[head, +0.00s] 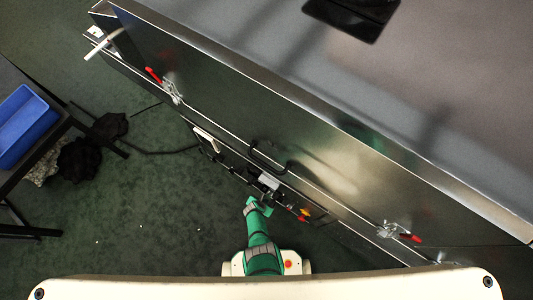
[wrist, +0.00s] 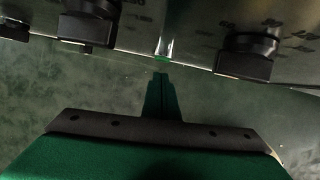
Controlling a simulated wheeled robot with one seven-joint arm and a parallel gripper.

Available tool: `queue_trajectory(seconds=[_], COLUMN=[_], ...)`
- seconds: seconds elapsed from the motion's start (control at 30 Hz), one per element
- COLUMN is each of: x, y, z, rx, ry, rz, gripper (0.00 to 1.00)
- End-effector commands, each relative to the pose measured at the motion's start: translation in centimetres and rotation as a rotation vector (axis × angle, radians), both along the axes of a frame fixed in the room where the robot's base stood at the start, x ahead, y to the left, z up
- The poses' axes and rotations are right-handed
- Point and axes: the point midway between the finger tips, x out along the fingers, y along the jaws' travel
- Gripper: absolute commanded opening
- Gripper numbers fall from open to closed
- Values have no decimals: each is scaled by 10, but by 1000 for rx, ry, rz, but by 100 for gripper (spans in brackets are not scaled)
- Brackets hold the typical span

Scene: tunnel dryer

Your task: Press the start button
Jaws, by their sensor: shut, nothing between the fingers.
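In the wrist view, a small green button in a bright metal collar (wrist: 163,56) sticks out from the lower part of a control panel (wrist: 200,25), between two black knobs. I take it to be the start button. My gripper (wrist: 161,78) is shut and empty, its green fingertips pointing at the button with a small gap that looks open. In the head view, my green arm reaches up to the side of the dryer (head: 320,170), and the gripper's tips are hard to make out against the dark panel there. The button cannot be made out in that view.
Black knobs flank the button at left (wrist: 88,28) and right (wrist: 246,57). On the dryer's side are a black handle (head: 268,160) and red-handled latches (head: 153,76) (head: 410,237). A blue bin (head: 25,125) stands on a table at left. Green floor lies between.

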Motion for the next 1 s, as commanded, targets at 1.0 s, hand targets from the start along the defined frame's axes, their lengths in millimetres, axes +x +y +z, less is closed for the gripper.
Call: queue_trajectory(seconds=[1.0], x=[28], y=[-16], z=[2], rx=[0], ry=[-9], rz=[7], gripper=[0])
